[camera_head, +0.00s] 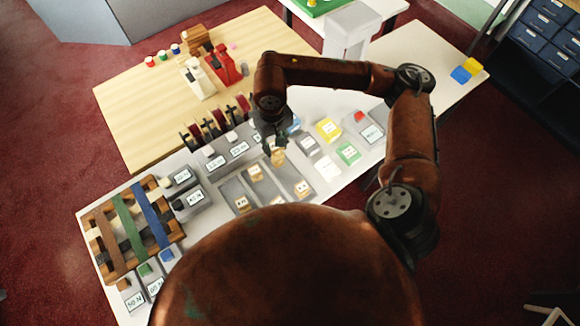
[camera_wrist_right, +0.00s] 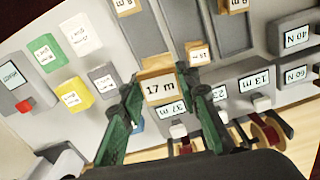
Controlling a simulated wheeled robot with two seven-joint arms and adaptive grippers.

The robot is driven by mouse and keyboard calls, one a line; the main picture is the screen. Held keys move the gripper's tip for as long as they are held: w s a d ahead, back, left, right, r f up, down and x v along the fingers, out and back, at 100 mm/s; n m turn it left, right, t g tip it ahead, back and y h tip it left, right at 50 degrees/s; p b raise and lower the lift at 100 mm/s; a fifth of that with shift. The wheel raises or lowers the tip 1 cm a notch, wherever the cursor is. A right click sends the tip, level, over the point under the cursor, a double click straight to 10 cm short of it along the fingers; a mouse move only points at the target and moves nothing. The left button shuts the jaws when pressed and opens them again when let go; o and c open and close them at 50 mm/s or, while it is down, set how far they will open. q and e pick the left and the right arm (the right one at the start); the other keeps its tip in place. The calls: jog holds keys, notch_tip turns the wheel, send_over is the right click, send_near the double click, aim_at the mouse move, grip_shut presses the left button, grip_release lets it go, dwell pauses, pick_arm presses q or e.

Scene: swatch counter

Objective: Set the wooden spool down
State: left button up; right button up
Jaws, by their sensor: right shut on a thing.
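The wooden spool (camera_head: 278,158) is a small light-wood piece; its label reads "17 m" in the right wrist view (camera_wrist_right: 160,88). My right gripper (camera_head: 273,144) is shut on it, with green fingers either side of the spool in the wrist view (camera_wrist_right: 164,104). The spool appears held over the far edge of a grey tray (camera_head: 225,183) with long compartments. Its height above the tray is hard to tell. Other small labelled wooden spools (camera_head: 255,171) sit in the tray. My left gripper is not in view.
Grey display boxes (camera_head: 239,149) stand behind the tray. Yellow (camera_head: 328,129), green (camera_head: 348,153) and white (camera_head: 327,168) labelled blocks lie to the right. A wooden rack with coloured straps (camera_head: 130,230) is at left.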

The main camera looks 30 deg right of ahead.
jog(key=shift+a+f+m, duration=0.15)
jog(key=shift+a+m, duration=0.1)
jog(key=shift+m, duration=0.35)
jog(key=shift+s+a+f+m, duration=0.2)
jog(key=shift+a+m, duration=0.1)
jog(key=shift+m, duration=0.4)
jog(key=s+a+f+m+b, duration=0.15)
jog(key=s+m, duration=0.55)
jog(key=m, duration=0.9)
jog(key=s+a+f+m+b, duration=0.1)
jog(key=s+a+m, duration=0.35)
jog(key=m, duration=1.15)
jog(key=w+d+f, duration=0.5)
jog(key=d+f, duration=0.1)
jog(key=w+d+f, duration=0.3)
jog(key=d+f, duration=0.1)
jog(key=shift+w+b, duration=0.3)
jog(key=shift+w, duration=0.05)
notch_tip(320, 180, down, 3)
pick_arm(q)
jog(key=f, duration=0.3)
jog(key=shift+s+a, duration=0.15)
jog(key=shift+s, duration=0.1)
